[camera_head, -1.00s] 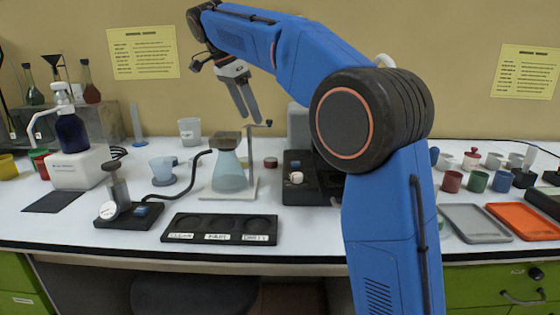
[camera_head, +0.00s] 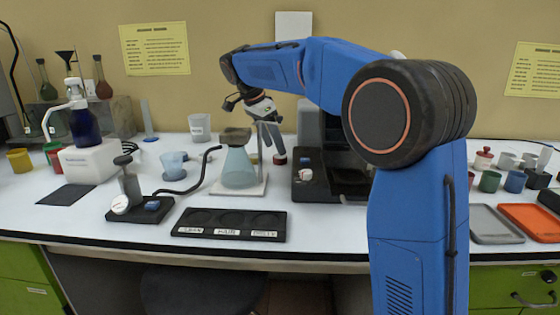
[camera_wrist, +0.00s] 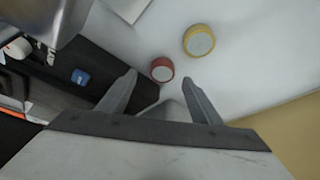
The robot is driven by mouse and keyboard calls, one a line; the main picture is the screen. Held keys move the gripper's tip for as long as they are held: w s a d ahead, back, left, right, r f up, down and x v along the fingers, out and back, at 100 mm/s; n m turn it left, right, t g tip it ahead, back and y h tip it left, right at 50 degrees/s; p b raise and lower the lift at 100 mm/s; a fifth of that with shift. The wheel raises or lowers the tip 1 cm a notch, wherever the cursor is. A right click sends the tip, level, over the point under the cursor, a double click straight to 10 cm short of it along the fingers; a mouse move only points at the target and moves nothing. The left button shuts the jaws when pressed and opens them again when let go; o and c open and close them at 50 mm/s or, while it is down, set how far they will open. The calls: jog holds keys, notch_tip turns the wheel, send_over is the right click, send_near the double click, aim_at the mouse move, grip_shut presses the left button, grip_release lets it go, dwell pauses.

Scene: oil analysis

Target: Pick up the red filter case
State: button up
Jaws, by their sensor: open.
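The red filter case (camera_head: 279,160) is a small round case standing on the white bench, behind and right of the conical flask. In the wrist view the red filter case (camera_wrist: 162,69) shows its pale top and red rim, just beyond the fingertips and roughly between them. My gripper (camera_wrist: 160,80) is open and empty, with one finger on each side of the case's line. In the head view my gripper (camera_head: 270,146) hangs close above the case, fingers pointing down. Whether the fingers overlap the case in height, I cannot tell.
A yellow round case (camera_wrist: 199,39) lies near the red one. The conical flask (camera_head: 238,167) on its stand is close to the left. A black device (camera_head: 318,185) is close on the right. A black three-slot tray (camera_head: 229,225) lies in front.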

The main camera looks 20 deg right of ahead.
aim_at(277, 157)
jog(key=x, duration=0.4)
jog(key=shift+w+f, duration=0.2)
jog(key=shift+w, duration=0.05)
jog(key=c, duration=1.1)
jog(key=shift+c, duration=0.2)
jog(key=shift+r, duration=0.1)
notch_tip(277, 157, up, 10)
